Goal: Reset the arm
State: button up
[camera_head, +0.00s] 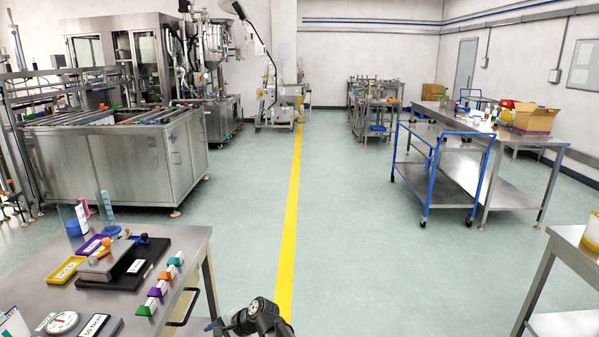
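A dark grey part of my arm (258,318) shows at the bottom edge, just right of the near-left steel table. A small dark blue piece sticks out at its left end. It may belong to my gripper, but it is too small and cut off to tell. I cannot make out two fingers, or whether anything is held. The rest of the arm is below the picture.
The near-left table (190,243) bears a black board (150,252), a yellow tray (66,270), several coloured caps in a row (160,283) and a round dial (62,322). A blue-framed cart (428,170) stands at right. The floor along the yellow line (291,200) is clear.

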jog(key=s+d+f+n+g+h, duration=0.1)
jog(key=s+d+f+n+h, duration=0.3)
jog(key=d, duration=1)
jog(key=s+d+f+n+h, duration=0.15)
jog(key=d+f, duration=0.35)
jog(key=d, duration=0.9)
jog(key=s+d+f+n+g+h, duration=0.1)
jog(key=s+d+f+n+h, duration=0.25)
jog(key=d, duration=1.15)
jog(key=s+f+m+g, duration=0.1)
jog(key=s+f+g, duration=0.2)
jog(key=s+f, duration=0.7)
jog(key=s+f+g, duration=0.3)
jog(key=s+f, duration=0.8)
jog(key=s, duration=0.8)
jog(key=shift+s+a+f+m, duration=0.2)
jog(key=shift+s+f+m, duration=0.05)
jog(key=shift+m, duration=0.15)
